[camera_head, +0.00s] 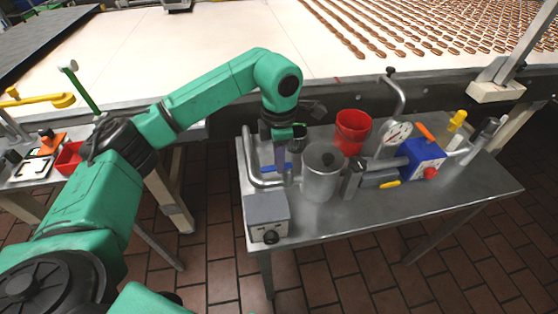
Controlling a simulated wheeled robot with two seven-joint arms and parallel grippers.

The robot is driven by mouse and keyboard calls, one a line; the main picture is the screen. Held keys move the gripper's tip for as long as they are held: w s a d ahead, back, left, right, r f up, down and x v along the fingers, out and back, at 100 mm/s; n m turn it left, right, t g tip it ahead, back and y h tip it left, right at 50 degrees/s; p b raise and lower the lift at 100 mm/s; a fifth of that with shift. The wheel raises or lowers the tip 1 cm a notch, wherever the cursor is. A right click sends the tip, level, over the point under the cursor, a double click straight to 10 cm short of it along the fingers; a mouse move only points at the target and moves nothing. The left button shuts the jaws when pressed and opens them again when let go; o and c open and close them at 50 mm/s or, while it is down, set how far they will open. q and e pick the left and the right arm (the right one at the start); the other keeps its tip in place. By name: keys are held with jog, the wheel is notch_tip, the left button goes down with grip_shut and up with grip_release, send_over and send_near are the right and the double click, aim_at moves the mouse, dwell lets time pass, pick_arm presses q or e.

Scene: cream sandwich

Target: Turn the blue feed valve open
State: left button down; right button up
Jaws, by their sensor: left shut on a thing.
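The blue feed valve (272,167) shows as a small blue lever low beside the bent grey pipe, at the left part of the metal side table. My left arm reaches in from the left, and my left gripper (281,158) points down at the lever. It is shut on the blue valve; the fingers and wrist hide part of it, so I cannot tell the lever's exact angle. A grey metal cylinder (322,172) stands just right of the gripper. My right gripper is not in view.
The table (385,208) also holds a red bucket (352,128), a round gauge (397,133), a blue box (423,158) and a grey control box (266,214) at the front left. A wide conveyor (200,40) with rows of biscuits runs behind. The table's front right is clear.

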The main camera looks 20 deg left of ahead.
pick_arm(q)
jog(key=shift+w+r, duration=0.1)
jog(key=shift+r, duration=0.05)
jog(key=c, duration=0.8)
grip_release()
jog(key=shift+o, duration=0.2)
notch_tip(320, 180, up, 6)
jog(key=shift+r+b, duration=0.25)
jog(key=shift+b, duration=0.25)
notch_tip(320, 180, up, 8)
jog(key=p, duration=0.1)
jog(key=shift+p, duration=0.35)
